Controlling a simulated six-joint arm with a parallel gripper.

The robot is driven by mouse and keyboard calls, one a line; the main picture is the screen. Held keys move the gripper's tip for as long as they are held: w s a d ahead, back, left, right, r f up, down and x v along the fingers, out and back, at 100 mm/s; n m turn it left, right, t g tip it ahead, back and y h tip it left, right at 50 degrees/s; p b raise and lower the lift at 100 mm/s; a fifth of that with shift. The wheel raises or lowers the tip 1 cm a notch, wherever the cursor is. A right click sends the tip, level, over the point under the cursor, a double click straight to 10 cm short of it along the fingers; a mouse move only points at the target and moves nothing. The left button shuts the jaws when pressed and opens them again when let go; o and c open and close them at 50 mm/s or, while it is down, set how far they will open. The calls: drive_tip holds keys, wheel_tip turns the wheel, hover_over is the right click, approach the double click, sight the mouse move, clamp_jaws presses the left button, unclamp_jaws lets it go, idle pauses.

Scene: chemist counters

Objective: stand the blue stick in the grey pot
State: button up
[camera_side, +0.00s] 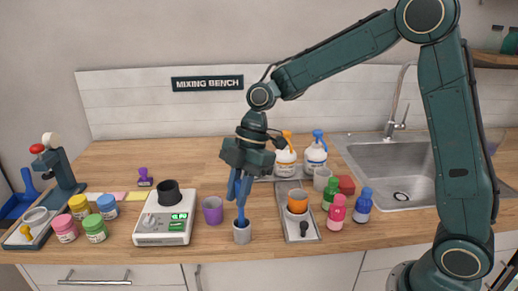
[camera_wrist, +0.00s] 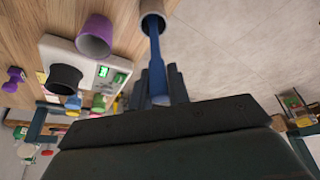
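The blue stick (camera_side: 241,208) hangs near upright from my gripper (camera_side: 239,186). My gripper's fingers are closed around its upper part, and the wrist view shows the stick (camera_wrist: 154,48) between both fingertips (camera_wrist: 159,84). The small grey pot (camera_side: 242,235) stands at the counter's front, directly below my gripper. The stick's lower end is at the pot's mouth and looks to be inside it. In the wrist view the stick also meets the mouth of the pot (camera_wrist: 171,5). Whether it touches the bottom is hidden.
A purple cup (camera_side: 212,212) and a white scale (camera_side: 164,222) with a black cup (camera_side: 169,192) stand to the left. A grey tray (camera_side: 311,236) with an orange bowl (camera_side: 297,203) is close on the right, with small bottles beyond. The counter's front edge is near the pot.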

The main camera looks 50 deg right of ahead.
drive_tip(key=o, duration=0.4)
drive_tip(key=shift+r, duration=0.15)
drive_tip(key=v, duration=1.3)
drive_tip(key=shift+d+r, duration=0.2)
drive_tip(key=shift+s, duration=0.1)
idle(0.8)
